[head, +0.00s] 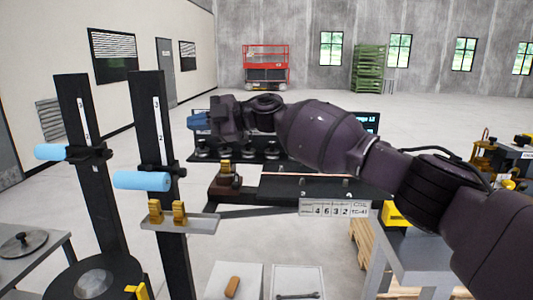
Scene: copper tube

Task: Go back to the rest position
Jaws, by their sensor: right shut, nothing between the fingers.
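My right arm comes in from the right and reaches across the middle of the head view. My right gripper (198,121) is at its far left end, with blue fingertips, shut and holding nothing. It is above the dark workbench fixture (240,155) and to the right of the black posts. A thin copper-coloured tube (305,174) lies along the dark bench top (275,190), below my arm. My arm hides part of the bench and a screen behind it. My left gripper does not show.
Two black posts (160,200) with blue cylinders (143,181) stand at the left. A shelf (180,224) holds yellow brass blocks. White panels with a brown block (232,286) and a wrench (297,295) are at the bottom. A grey table (410,247) stands at the right.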

